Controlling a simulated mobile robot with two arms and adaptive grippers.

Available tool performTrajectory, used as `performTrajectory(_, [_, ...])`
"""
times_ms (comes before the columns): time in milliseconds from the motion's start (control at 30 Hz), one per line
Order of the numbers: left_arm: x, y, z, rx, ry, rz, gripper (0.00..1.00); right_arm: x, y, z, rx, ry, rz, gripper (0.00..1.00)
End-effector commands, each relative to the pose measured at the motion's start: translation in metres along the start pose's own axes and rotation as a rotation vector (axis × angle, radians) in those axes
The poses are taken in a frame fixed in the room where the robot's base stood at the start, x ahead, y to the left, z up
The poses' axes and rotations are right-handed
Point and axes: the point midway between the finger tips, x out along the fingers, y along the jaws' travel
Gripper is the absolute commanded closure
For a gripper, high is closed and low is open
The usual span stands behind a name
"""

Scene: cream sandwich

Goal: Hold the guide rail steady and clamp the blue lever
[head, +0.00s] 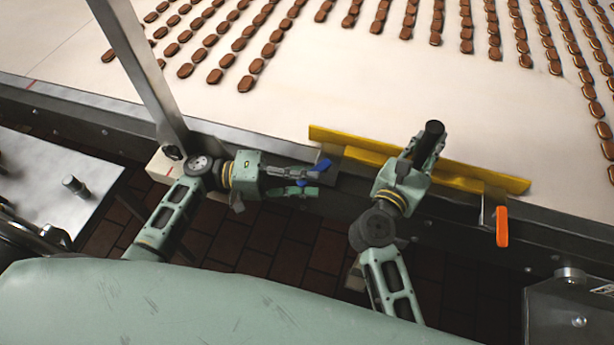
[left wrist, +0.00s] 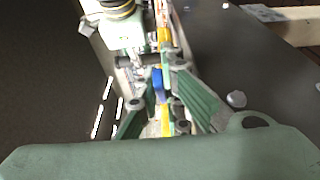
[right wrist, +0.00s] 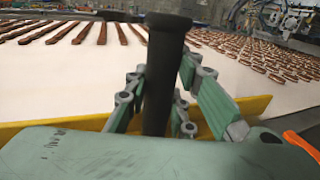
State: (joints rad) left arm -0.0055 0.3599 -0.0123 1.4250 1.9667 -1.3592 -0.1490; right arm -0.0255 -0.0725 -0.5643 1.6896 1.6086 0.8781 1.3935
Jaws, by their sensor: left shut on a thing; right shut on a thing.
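The yellow guide rail (head: 475,172) lies along the near edge of the conveyor and also shows in the right wrist view (right wrist: 252,107). A black upright handle (head: 433,130) stands at the rail. My right gripper (head: 424,148) is shut on this handle; its fingers flank the black post (right wrist: 166,70) in the right wrist view. The blue lever (head: 319,168) is at the rail's left end, by a metal bracket. My left gripper (head: 312,181) is shut on the blue lever, which shows between its fingers in the left wrist view (left wrist: 158,85). The fingers partly hide it.
An orange lever (head: 502,227) hangs at the rail's right end. Rows of chocolate-brown biscuits (head: 255,66) lie on the white belt (head: 300,100) beyond the rail. A slanted metal post (head: 140,70) rises left of my left gripper. A metal box (head: 570,310) stands at lower right.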

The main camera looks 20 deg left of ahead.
Motion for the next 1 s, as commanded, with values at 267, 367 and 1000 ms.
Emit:
performTrajectory(267, [0.000,-0.001,0.001,0.001,-0.001,-0.003,0.85,0.000,0.000,0.000,0.000,0.000,0.001,1.00])
performTrajectory(367, [0.000,-0.001,0.001,0.001,0.000,-0.002,0.85,0.000,0.000,0.000,0.000,0.000,0.001,1.00])
performTrajectory(1000, [0.013,-0.001,0.013,-0.003,0.245,0.003,0.85,0.000,0.000,0.000,-0.001,0.000,0.001,1.00])
